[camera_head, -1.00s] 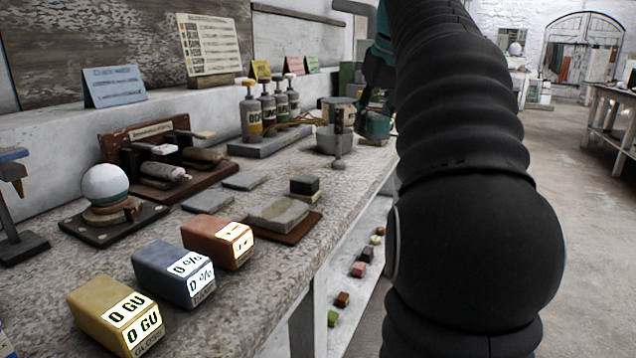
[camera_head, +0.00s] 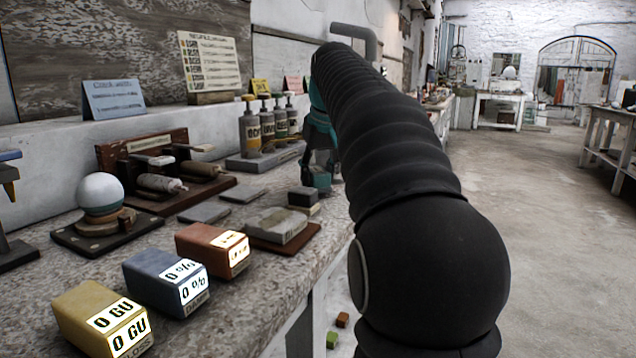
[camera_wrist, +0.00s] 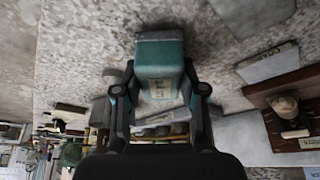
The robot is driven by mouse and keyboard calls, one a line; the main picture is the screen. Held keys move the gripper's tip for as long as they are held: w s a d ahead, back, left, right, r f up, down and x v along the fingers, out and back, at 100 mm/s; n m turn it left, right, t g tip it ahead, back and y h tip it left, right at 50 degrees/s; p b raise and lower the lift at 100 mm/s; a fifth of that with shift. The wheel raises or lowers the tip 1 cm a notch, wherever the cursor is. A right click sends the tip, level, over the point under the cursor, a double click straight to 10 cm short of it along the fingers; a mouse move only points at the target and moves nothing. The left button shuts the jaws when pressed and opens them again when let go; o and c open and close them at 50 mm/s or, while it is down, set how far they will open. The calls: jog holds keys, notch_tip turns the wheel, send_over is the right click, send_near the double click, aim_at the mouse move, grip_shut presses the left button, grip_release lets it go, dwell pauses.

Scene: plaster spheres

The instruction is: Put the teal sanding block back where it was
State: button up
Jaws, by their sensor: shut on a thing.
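My gripper (camera_wrist: 160,90) is shut on the teal sanding block (camera_wrist: 159,52), with one finger on each side of it. The block has a grey top end and a pale, blurred label. In the head view, the block (camera_head: 317,181) hangs below my teal gripper (camera_head: 319,160) near the right edge of the stone bench, behind a small dark block (camera_head: 303,196). Whether its underside touches the bench cannot be told. Part of my gripper is hidden by my black arm.
A grey block on a brown board (camera_head: 282,228) and flat grey plates (camera_head: 205,212) lie nearby. Bottles (camera_head: 266,128) stand behind. A white sphere (camera_head: 101,193) and three display boxes (camera_head: 166,281) are at the left and front. Bare bench (camera_head: 335,208) shows right of the dark block.

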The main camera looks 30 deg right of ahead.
jog(key=shift+f, duration=0.55)
jog(key=shift+f, duration=0.15)
jog(key=o, duration=1.2)
jog(key=shift+r, duration=0.3)
jog(key=p+v, duration=0.3)
jog(key=v, duration=0.8)
jog(key=shift+s+r, duration=0.15)
jog(key=shift+r, duration=0.2)
